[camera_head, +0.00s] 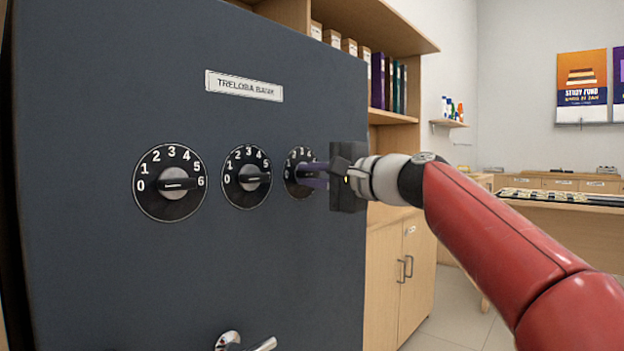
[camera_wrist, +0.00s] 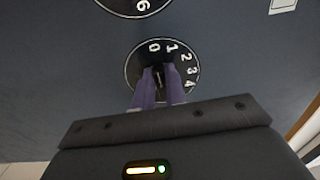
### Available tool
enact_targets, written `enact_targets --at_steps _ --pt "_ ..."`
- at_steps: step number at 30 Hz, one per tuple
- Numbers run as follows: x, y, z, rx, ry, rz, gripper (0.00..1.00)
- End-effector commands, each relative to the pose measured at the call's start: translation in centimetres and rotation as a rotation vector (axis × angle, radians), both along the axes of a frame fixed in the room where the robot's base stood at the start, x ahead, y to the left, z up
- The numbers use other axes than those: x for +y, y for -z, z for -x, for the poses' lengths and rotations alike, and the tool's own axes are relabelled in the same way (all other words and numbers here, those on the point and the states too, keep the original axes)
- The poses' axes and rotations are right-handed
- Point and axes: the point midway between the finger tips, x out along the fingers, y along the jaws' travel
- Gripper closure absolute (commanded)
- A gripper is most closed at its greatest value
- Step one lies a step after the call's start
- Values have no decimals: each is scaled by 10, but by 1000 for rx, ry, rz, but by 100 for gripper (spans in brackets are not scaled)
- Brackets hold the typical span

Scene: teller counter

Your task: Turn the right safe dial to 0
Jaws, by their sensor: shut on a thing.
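The right safe dial (camera_head: 291,184) is the rightmost of three black dials on the dark grey safe door (camera_head: 230,275). My gripper (camera_head: 304,174) reaches it from the right, with its purple fingers shut on the dial's knob. The fingers hide much of this dial in the head view. In the wrist view, the dial (camera_wrist: 139,62) shows 0 at the top and 1 to 4 running down its right side. My gripper (camera_wrist: 160,74) has one finger on each side of the dark knob (camera_wrist: 159,80). I cannot tell which number the knob points to.
The left dial (camera_head: 155,200) and middle dial (camera_head: 235,193) have roughly level knobs. A nameplate (camera_head: 244,86) is above them and a metal handle (camera_head: 262,344) below. Wooden shelves (camera_head: 392,117) stand beside the safe, and a counter (camera_head: 570,215) is at the back right.

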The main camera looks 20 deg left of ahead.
Motion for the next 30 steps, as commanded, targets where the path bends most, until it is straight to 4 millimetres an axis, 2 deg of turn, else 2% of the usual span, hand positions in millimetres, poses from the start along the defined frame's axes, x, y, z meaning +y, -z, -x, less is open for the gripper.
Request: enact_targets --at_steps 15,16,20,21,30 --pt "0 2 0 -16 -3 12 100" --pt "0 2 0 -16 -3 12 85" --pt "0 2 0 -15 -2 11 68" --pt "0 2 0 -15 -2 10 65" --pt "-3 1 1 -16 0 9 65"
